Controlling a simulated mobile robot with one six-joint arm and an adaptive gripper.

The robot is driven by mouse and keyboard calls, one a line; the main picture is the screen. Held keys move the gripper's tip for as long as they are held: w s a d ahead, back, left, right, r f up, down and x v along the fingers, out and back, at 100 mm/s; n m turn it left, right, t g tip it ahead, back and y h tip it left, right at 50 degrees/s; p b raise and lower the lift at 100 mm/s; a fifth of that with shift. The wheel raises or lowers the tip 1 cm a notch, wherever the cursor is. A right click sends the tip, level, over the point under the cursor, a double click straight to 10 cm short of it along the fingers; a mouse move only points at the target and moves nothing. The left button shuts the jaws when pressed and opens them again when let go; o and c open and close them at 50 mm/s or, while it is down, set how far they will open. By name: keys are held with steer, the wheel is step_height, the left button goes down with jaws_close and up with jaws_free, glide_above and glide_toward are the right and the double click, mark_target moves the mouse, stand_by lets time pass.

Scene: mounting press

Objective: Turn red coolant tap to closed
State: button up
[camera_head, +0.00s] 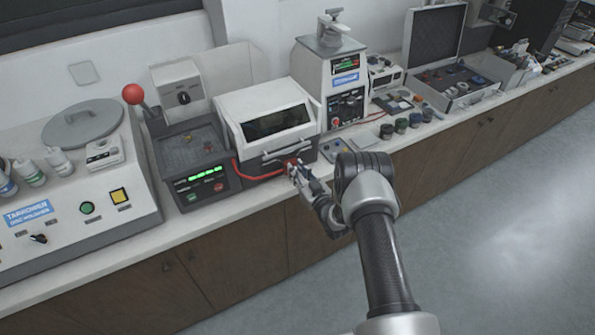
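A white cutting machine (268,108) with a dark window stands on the bench left of centre. A red hose (255,178) curves along its lower front. A small red part at its lower front right (291,162), which looks like the coolant tap, shows just at my fingertips. My gripper (294,171) reaches in from the right and overlaps this red part in the picture. The fingers hide most of the tap, so its handle position cannot be made out. The fingers are too small to tell whether they are open, shut or touching it.
To the left are a control box (187,160) with a red-ball lever (133,94) and a grey polishing machine (75,180). The mounting press (342,85) stands to the right, with small coloured jars (402,124) near it. The floor in front is clear.

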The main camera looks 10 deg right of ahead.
jaws_close()
steer(key=shift+n+b, duration=0.3)
steer(key=shift+n, duration=0.1)
steer(key=n+b, duration=0.2)
steer(key=a+n+b, duration=0.1)
steer(key=n, duration=0.1)
steer(key=shift+s+f, duration=0.2)
steer(key=shift+f, duration=0.05)
steer(key=shift+s+a+f+n+b, duration=0.1)
steer(key=shift+a+n+b, duration=0.1)
steer(key=shift+n+b, duration=0.65)
steer(key=shift+a+f+n+b, duration=0.15)
steer(key=shift+n+b, duration=0.5)
steer(key=shift+n, duration=0.4)
steer(key=shift+o, duration=1.8)
jaws_free()
steer(key=shift+r, duration=0.1)
